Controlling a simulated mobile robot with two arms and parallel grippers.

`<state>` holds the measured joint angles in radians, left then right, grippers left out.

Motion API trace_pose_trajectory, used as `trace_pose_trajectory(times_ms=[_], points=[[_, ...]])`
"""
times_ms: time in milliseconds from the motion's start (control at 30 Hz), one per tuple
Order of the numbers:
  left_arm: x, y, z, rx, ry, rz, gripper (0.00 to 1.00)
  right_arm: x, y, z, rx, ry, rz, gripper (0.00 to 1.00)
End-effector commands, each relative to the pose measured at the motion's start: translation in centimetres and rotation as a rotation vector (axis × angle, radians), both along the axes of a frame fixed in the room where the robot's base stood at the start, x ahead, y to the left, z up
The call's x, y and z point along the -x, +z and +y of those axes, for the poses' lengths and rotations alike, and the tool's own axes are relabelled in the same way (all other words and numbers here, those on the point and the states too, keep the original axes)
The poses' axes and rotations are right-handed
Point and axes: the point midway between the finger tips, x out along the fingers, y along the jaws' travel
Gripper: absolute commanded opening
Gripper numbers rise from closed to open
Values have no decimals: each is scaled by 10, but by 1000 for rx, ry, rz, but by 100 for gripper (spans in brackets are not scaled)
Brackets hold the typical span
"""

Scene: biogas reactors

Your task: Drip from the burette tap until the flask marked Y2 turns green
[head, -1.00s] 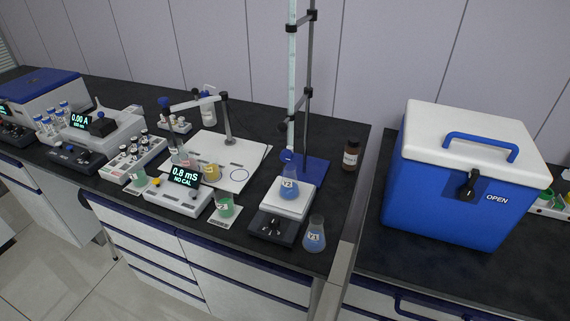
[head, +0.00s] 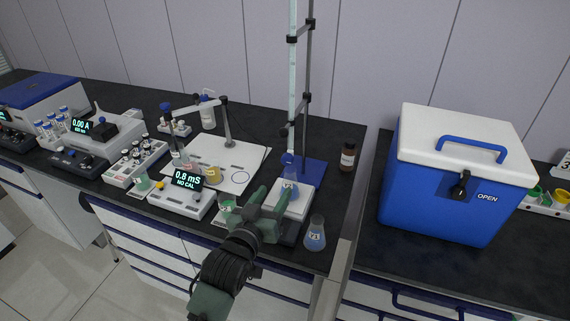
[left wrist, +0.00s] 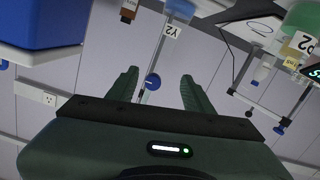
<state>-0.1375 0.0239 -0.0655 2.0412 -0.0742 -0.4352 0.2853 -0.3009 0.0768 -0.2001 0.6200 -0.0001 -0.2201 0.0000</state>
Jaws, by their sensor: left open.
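The flask marked Y2 (head: 290,186) holds blue liquid and stands on the white-topped stirrer (head: 297,208) below the burette (head: 292,75). The blue burette tap (head: 287,158) is just above the flask's mouth. My left gripper (head: 275,194) is open and empty, in front of the stirrer and partly covering it. In the left wrist view, which is upside down, the tap (left wrist: 152,82) appears between the open fingers (left wrist: 160,80), beyond them and not touched. The Y2 flask (left wrist: 180,9) shows at the top edge there. My right gripper is not in view.
A flask marked Y1 (head: 315,236) with blue liquid stands near the bench's front edge. A beaker of green liquid (head: 227,204) and a meter (head: 183,200) reading 0.8 mS are left of the gripper. A brown bottle (head: 348,157) and blue cooler (head: 440,195) are to the right.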

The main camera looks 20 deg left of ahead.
Motion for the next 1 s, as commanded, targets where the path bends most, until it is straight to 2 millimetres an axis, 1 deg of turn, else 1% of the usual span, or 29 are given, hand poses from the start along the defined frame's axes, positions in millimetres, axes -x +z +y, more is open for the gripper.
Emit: trace_pose_trajectory(times_ms=[33, 67, 167, 267, 500, 600, 733, 1000], points=[[-6, 13, 0, 13, 3, -46, 51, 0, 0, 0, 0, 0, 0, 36], [-9, 19, 0, 19, 3, -70, 51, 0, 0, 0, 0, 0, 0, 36], [-16, 29, 0, 28, 3, -103, 51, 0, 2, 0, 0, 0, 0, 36], [-28, 30, 0, 29, 3, -106, 51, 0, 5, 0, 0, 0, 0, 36], [-67, 30, -2, 28, 2, -104, 51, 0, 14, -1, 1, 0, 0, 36], [-79, 29, -2, 28, 2, -102, 51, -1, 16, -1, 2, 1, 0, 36], [-88, 28, -3, 28, 2, -101, 51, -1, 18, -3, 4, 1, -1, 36], [-90, 27, -3, 28, 2, -101, 51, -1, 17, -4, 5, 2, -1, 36]])
